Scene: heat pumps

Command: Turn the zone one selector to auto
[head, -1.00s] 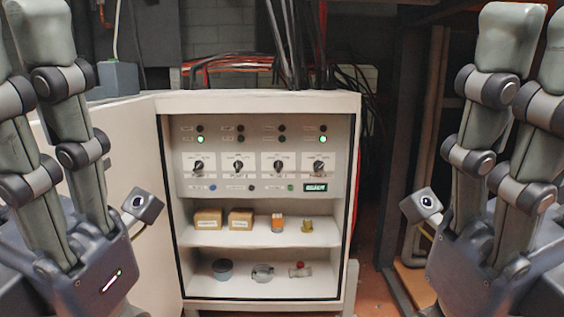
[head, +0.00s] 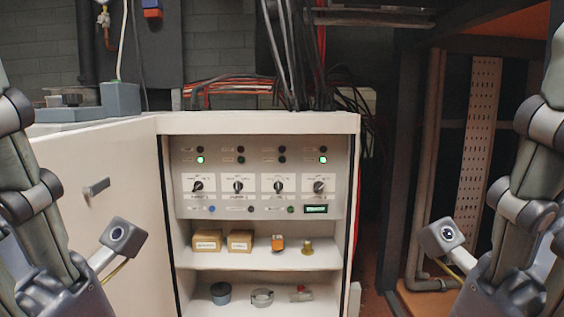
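The cabinet's control panel (head: 260,178) carries a row of several black rotary selectors, with labels too small to read. The leftmost selector (head: 197,186) may be the zone one selector, but I cannot confirm it. Its pointer looks tilted, and I cannot read the position. My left gripper (head: 22,190) is at the left edge and my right gripper (head: 525,190) at the right edge. Both are partly cut off by the frame. Their visible fingers are extended and hold nothing. Both are well apart from the panel.
The cabinet door (head: 100,190) stands open on the left, with a small handle (head: 96,187). Shelves below hold boxes (head: 207,240) and small parts. Green lamps (head: 200,160) glow on the panel, above a small display (head: 315,209). The space before the panel is clear.

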